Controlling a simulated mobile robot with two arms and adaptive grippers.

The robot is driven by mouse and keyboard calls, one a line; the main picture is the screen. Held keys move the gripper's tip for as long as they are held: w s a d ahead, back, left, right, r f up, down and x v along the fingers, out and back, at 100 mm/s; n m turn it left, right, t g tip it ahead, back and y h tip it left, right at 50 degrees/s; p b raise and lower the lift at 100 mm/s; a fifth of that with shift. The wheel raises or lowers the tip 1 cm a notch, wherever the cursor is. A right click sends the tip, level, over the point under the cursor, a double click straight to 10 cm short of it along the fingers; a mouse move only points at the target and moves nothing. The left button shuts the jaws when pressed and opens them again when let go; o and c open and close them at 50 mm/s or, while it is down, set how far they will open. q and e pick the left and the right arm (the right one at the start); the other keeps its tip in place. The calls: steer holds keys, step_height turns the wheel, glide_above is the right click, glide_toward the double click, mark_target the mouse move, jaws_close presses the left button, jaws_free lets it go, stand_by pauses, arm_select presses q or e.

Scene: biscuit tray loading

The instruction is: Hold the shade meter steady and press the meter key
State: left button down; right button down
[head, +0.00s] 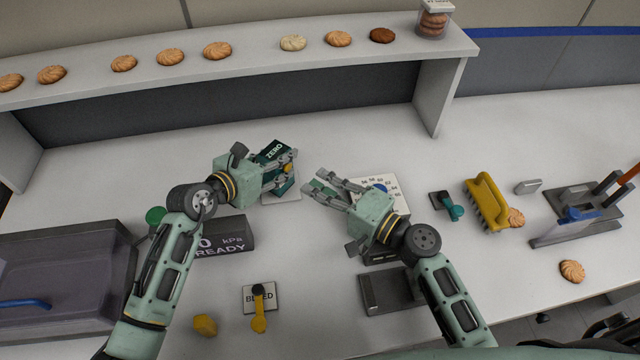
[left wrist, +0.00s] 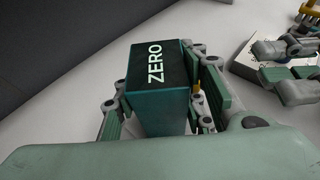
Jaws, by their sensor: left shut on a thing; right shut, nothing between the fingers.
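The shade meter (left wrist: 158,88) is a dark teal box with a dark top display reading ZERO. In the head view the meter (head: 272,151) is at the centre, standing over a pale plate. My left gripper (head: 287,171) is shut on it, with one finger on each side in the left wrist view. A small orange-yellow part (head: 288,168), possibly the meter key, shows at the meter's right side, partly hidden by the fingers. My right gripper (head: 313,183) is shut and empty, just right of the meter and apart from it.
A white dial card (head: 396,187) lies beneath and behind my right gripper. A dark kPa READY box (head: 228,240) sits below my left wrist. A yellow BLEED lever (head: 259,318) stands at the front. A shelf with several biscuits (head: 217,50) runs along the back.

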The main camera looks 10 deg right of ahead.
arm_select(q)
steer(key=c, duration=1)
jaws_free()
steer(key=v, duration=1.2)
